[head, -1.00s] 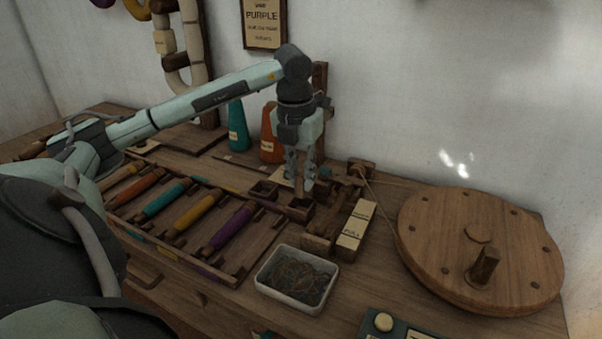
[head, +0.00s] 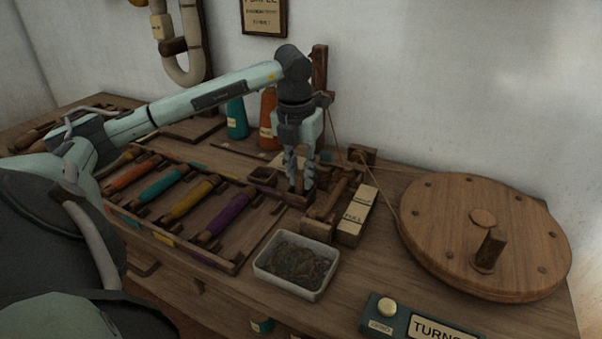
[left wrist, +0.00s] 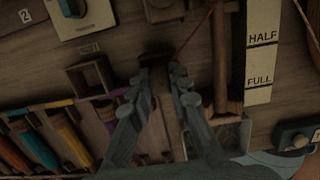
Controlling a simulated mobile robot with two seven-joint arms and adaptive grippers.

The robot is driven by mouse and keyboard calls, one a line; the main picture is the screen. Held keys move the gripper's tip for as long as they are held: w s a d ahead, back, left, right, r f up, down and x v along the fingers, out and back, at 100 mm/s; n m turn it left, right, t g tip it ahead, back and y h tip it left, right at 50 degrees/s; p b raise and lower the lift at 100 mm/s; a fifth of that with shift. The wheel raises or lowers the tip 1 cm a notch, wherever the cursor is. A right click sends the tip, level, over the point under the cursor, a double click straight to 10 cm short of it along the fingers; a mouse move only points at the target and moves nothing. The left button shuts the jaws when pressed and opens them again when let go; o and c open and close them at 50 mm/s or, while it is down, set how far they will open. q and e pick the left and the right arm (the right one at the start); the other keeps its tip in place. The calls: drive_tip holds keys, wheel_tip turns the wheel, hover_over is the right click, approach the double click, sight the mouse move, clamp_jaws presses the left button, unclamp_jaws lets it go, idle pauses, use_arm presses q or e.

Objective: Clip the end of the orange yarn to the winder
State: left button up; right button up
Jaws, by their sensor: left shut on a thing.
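My left gripper (head: 300,188) points down beside the winder, a wooden spindle (head: 334,196) in a small frame. A thin orange yarn (left wrist: 195,38) runs from the upper edge of that view down to the fingertips. An orange yarn cone (head: 268,122) stands behind the gripper, partly hidden by it. The winder's clip cannot be made out. My right gripper is not in view.
A large wooden wheel (head: 450,215) with a handle is joined to the winder by a cord. A HALF/FULL gauge (head: 357,216) stands beside the spindle. A tray of scraps (head: 260,267) is in front, a rack of coloured bobbins (head: 235,262) at left. An upright post (head: 319,65) rises behind.

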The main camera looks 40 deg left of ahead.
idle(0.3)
use_arm(q)
drive_tip(key=o, duration=0.9)
drive_tip(key=shift+o, duration=0.5)
drive_tip(key=shift+o, duration=1.3)
drive_tip(key=shift+r, duration=0.1)
